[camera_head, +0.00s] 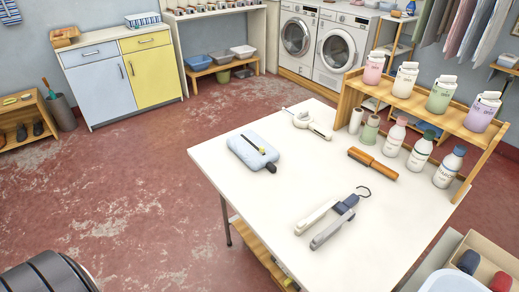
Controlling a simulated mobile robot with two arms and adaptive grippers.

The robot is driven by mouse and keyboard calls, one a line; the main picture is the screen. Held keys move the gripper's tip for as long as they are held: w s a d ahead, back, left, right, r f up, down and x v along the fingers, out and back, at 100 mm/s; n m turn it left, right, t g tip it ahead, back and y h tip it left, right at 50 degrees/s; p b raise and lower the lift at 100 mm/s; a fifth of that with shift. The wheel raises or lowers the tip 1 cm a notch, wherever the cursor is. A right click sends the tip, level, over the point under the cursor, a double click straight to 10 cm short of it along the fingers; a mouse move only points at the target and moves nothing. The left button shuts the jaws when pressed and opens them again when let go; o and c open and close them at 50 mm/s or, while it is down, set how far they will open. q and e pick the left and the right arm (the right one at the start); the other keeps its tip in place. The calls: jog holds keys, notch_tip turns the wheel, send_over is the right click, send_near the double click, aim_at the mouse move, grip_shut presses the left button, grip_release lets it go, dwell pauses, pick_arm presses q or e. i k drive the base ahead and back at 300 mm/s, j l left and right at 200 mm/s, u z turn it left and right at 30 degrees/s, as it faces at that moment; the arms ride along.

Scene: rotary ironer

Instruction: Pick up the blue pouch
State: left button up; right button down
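The blue pouch (248,143) lies flat on the white table (290,185), near the table's left edge. It is light blue with rounded corners. A dark strip with a small yellow-green part crosses its top, and a dark tab sticks out at its near right corner. Nothing covers the pouch, and clear tabletop lies around it. Neither my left gripper nor my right gripper is in view.
A clamp hanger (338,215) with a hook lies right of the pouch, a white tool (308,123) behind it. The table's front left is bare. Red floor is open at left.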

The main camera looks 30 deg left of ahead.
aim_at(245, 144)
jog(key=i+j+z, duration=0.2)
jog(key=j+z, duration=0.2)
jog(key=j, duration=1.15)
jog(key=j+z, duration=0.35)
jog(key=j, duration=1.25)
jog(key=i+j+z, duration=0.45)
jog(key=j+z, duration=0.15)
jog(key=j, duration=0.15)
